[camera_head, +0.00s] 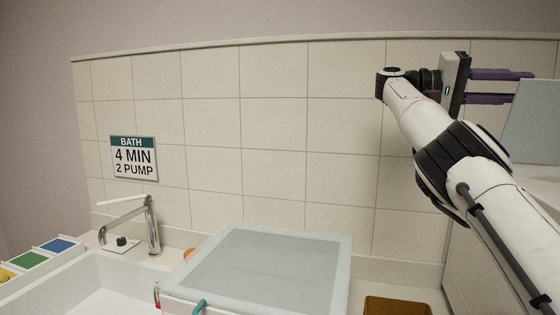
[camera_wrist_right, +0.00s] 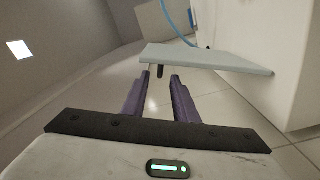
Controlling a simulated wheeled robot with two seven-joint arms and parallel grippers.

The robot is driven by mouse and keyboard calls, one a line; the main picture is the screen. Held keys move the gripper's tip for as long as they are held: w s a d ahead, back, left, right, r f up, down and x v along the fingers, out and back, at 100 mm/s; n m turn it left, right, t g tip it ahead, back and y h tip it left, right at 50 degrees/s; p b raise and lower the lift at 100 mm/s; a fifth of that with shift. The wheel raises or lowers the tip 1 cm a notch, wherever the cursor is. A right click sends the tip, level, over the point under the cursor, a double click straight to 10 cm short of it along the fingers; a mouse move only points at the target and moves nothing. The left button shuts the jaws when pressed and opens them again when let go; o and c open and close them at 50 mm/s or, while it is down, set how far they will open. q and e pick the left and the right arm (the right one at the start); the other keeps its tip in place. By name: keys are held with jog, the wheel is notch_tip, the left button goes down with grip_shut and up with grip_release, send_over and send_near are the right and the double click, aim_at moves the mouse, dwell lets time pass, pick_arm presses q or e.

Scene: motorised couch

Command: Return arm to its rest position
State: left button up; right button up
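My right arm comes in from the right of the head view, raised in front of the tiled wall. Its right gripper (camera_head: 524,87) points to the right, with two purple fingers apart and a gap between them. In the right wrist view the gripper (camera_wrist_right: 160,75) also shows its fingers apart, with nothing clearly held. A pale grey-blue panel (camera_head: 536,125) is close by the fingertips; it shows in the wrist view as a flat board (camera_wrist_right: 205,58) beyond them. A small dark part sits under its edge, between the fingertips. I cannot tell whether they touch. My left arm is not in view.
A tiled wall (camera_head: 275,125) stands behind the arm. A white cabinet-like body (camera_wrist_right: 285,60) is right in the wrist view.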

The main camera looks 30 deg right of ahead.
jog(key=shift+s+d, duration=0.4)
jog(key=shift+d, duration=0.1)
jog(key=x, duration=0.9)
jog(key=shift+a, duration=0.15)
